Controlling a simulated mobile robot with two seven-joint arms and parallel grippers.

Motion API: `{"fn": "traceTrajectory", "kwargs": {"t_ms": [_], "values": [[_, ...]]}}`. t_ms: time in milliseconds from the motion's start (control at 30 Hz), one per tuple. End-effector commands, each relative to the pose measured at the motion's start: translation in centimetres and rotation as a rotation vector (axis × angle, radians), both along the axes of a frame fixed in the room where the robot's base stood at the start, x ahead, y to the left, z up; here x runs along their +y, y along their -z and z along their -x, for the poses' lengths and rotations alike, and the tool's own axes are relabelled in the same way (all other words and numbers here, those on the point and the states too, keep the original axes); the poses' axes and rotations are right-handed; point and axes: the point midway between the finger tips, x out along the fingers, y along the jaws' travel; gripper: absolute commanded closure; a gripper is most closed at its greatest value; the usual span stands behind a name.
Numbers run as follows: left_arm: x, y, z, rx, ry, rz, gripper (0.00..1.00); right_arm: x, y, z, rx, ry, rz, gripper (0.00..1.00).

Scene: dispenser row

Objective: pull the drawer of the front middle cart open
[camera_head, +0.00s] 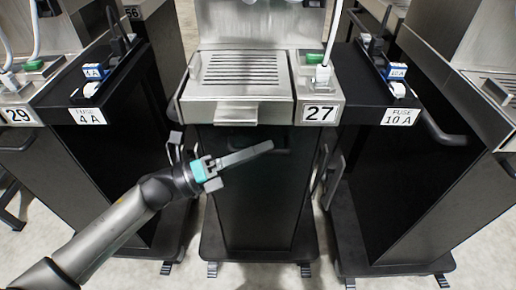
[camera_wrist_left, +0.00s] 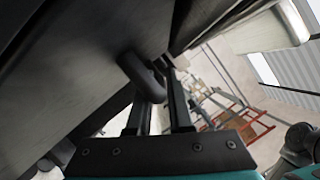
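The front middle cart (camera_head: 250,200), numbered 27, has a dark front panel and a slotted metal top. A dark bar handle (camera_head: 282,152) shows on its front, mostly hidden behind my left gripper (camera_head: 268,148). The drawer front looks flush with the cart. In the left wrist view the curved dark handle (camera_wrist_left: 142,76) is at the fingers of my left gripper (camera_wrist_left: 163,92). These fingers are apart, with the handle's end at or between their tips; I cannot tell whether they touch it.
A cart labelled 4 A (camera_head: 88,117) stands on the left and one labelled 10 A (camera_head: 398,118) on the right, close to the middle cart. The right cart has a bar handle (camera_head: 447,133). Pale floor (camera_head: 225,275) lies clear in front.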

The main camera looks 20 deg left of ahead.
Motion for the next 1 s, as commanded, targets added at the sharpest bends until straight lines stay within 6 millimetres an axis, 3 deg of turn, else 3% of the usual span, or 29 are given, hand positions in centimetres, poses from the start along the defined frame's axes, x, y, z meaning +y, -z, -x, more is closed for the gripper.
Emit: {"fn": "traceTrajectory", "kwargs": {"t_ms": [167, 1000], "values": [[0.01, 0.03, 0.01, 0.0, 0.0, 0.0, 1.0, 0.02, 0.01, 0.01, 0.0, 0.0, 0.0, 0.5], [0.03, 0.05, 0.01, 0.001, -0.001, -0.001, 1.0, 0.03, 0.02, 0.02, 0.0, 0.0, -0.001, 0.5]]}}
